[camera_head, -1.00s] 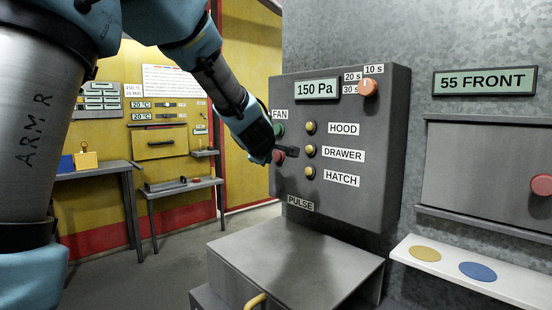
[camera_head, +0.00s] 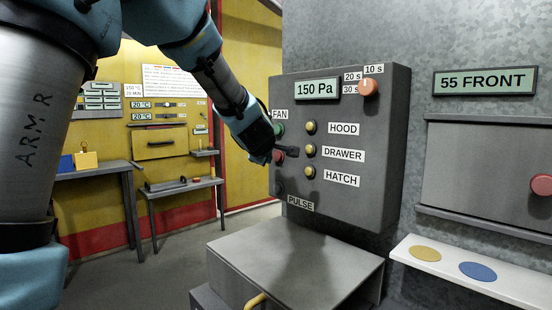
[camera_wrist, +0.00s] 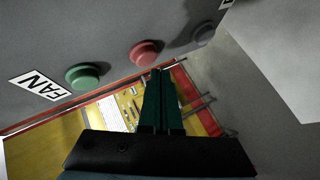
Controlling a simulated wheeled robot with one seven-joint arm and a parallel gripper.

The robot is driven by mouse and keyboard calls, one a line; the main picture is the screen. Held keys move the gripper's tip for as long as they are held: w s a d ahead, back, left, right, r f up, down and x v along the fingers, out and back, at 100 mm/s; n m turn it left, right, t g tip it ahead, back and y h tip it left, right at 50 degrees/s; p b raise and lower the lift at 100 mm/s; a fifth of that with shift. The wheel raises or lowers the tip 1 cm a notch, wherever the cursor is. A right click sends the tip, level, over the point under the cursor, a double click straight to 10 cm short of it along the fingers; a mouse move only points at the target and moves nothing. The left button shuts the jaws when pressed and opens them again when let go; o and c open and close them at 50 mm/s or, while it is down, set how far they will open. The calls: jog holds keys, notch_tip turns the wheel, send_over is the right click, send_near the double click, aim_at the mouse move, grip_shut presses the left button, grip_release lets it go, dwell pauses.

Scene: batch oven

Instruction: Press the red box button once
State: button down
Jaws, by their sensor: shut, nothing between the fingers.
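The red box button (camera_head: 278,158) is on the left part of the grey control box (camera_head: 380,140), below the green FAN button (camera_head: 279,128).
Yellow buttons (camera_head: 310,150) labelled HOOD, DRAWER and HATCH sit just right of my gripper. A dark button (camera_wrist: 203,33) is beyond the red one. A red-orange dial (camera_head: 369,87) is above. A grey cabinet (camera_head: 300,255) stands below the box.

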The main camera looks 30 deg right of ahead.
jog(key=shift+d, duration=0.15)
jog(key=shift+w+d+p, duration=0.15)
jog(key=shift+d+p, duration=0.15)
jog(key=shift+w+d+p, duration=0.1)
jog(key=shift+d+p, duration=0.2)
jog(key=shift+d, duration=0.1)
dwell(0.9)
jog(key=shift+a, duration=0.15)
jog(key=shift+s+a+b, duration=0.25)
jog(key=shift+a+b, duration=0.35)
jog(key=shift+a, duration=0.1)
jog(key=shift+s+a+b, duration=0.25)
jog(key=shift+a+b, duration=0.25)
jog(key=shift+a, duration=0.3)
jog(key=shift+s+a+b, duration=0.2)
jog(key=shift+a+b, duration=0.3)
jog(key=shift+a, duration=0.3)
jog(key=shift+s+a+b, duration=0.25)
jog(key=shift+a+b, duration=0.25)
jog(key=shift+a, duration=0.3)
